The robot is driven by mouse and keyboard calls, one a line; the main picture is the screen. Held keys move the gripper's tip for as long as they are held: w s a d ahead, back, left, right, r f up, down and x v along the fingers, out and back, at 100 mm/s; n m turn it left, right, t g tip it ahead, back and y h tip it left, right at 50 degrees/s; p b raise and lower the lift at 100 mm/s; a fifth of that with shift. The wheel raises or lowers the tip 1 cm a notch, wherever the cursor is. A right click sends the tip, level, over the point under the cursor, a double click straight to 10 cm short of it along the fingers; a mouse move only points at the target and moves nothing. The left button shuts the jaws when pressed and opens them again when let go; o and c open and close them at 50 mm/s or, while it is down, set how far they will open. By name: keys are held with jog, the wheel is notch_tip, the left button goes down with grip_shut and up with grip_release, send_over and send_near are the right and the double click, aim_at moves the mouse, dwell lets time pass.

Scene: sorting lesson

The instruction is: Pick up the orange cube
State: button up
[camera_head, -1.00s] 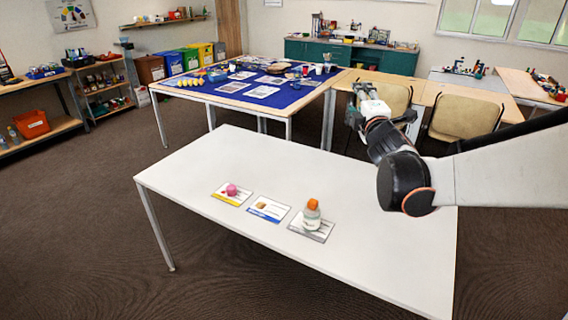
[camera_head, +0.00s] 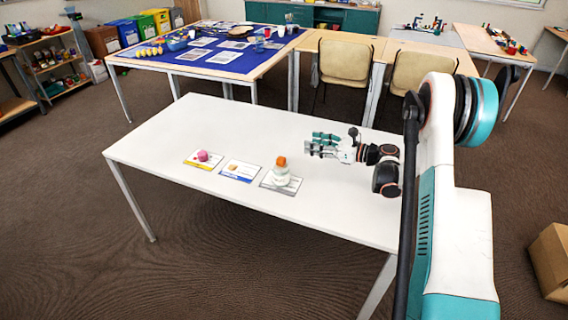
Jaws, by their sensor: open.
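The orange cube (camera_head: 281,161) sits on top of a pale, rounded jar-like object (camera_head: 280,176), which stands on the right-hand card (camera_head: 268,184) on the white table (camera_head: 215,127). My gripper (camera_head: 314,145) is to the right of the cube and slightly farther back, apart from it. Its fingers point left, over the table. The gripper is open and holds nothing.
A pink ball-like object (camera_head: 203,155) lies on a yellow-edged card (camera_head: 192,163). A small tan piece (camera_head: 232,167) lies on or is pictured on the blue-edged middle card (camera_head: 240,177). The left part of the table is clear. A cardboard box (camera_head: 551,262) stands on the floor at right.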

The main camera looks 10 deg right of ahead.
jog(key=n+g, duration=0.2)
send_near(283, 159)
jog(key=f+v, duration=0.1)
jog(key=v, duration=0.3)
jog(key=b+x, duration=0.1)
jog(key=x, duration=0.3)
jog(key=b+x, duration=0.1)
jog(key=x, duration=0.3)
jog(key=b+x, duration=0.2)
jog(key=x, duration=0.3)
jog(key=shift+w+a+r, duration=0.1)
jog(key=shift+w+r, duration=0.15)
jog(key=shift+r, duration=0.25)
jog(key=c, duration=0.9)
